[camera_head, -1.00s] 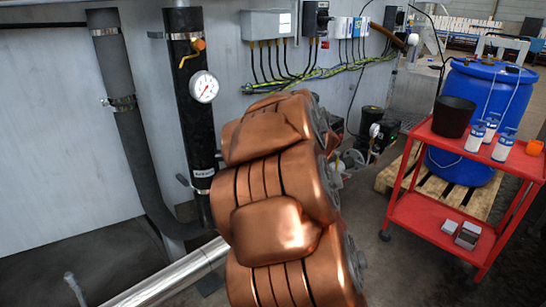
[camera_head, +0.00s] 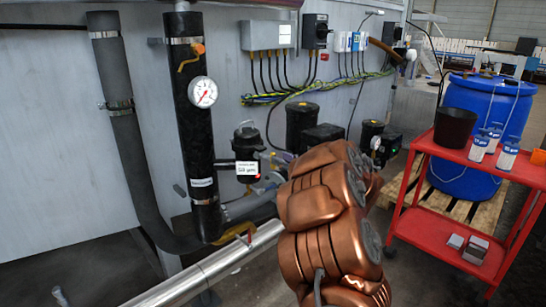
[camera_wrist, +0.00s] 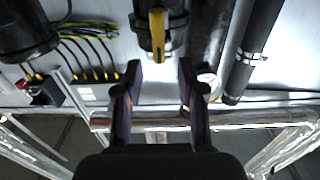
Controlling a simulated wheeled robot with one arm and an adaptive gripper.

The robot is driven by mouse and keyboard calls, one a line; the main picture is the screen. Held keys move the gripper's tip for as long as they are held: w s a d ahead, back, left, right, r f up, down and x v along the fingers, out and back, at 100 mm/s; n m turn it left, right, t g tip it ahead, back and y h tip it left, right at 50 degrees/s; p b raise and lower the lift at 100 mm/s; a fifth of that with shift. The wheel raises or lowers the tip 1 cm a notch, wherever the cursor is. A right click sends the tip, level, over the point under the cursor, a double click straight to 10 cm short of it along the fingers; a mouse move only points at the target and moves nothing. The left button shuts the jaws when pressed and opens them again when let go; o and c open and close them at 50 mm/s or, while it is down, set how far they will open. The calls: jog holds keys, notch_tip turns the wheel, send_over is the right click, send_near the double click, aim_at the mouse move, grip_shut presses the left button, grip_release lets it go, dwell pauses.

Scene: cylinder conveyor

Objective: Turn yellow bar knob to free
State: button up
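In the wrist view, the yellow bar knob (camera_wrist: 157,32) stands out against a dark round fitting at the top centre, its long side running up and down in the picture. My gripper (camera_wrist: 160,70) is open, with one dark finger on each side and nothing between the tips. The knob lies above the gap between the tips in the picture, with no contact visible. In the head view, my copper-coloured arm hides the gripper. A yellow lever (camera_head: 190,58) shows high on the dark pipe and another yellow handle (camera_head: 240,232) low beside it; I cannot tell whether either is the knob.
A pressure gauge (camera_head: 203,92) is on the dark pipe (camera_head: 190,130). A black labelled canister (camera_head: 248,150) and a grey cable box (camera_head: 268,30) are on the wall side. A silver pipe (camera_head: 205,270) crosses below. A red cart (camera_head: 440,230) and blue barrel (camera_head: 485,105) stand right.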

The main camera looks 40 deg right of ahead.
aim_at(273, 153)
jog(key=shift+w, duration=2.45)
jog(key=shift+c, duration=0.3)
jog(key=shift+d, duration=0.1)
grip_shut()
